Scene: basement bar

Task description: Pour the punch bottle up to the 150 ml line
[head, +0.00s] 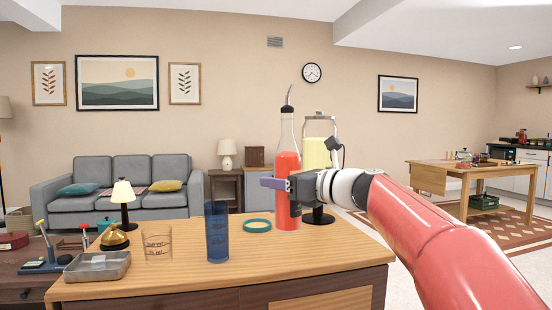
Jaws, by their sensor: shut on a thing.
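The punch bottle (288,210), clear with red liquid and a dark thin pour spout, is upright at the back of the wooden counter. My gripper (273,183) comes in from the right and is shut on the bottle's middle, one purple finger showing across its front. Whether the bottle's base touches the counter, I cannot tell. A clear glass with printed markings (158,244) stands at the left of the counter and looks empty. Its individual lines are too small to read. A tall blue glass (217,235), also with markings, stands between it and the bottle.
A teal ring (257,226) lies left of the bottle. A dispenser of yellow liquid (317,155) stands close behind it at right. The counter's front middle is clear.

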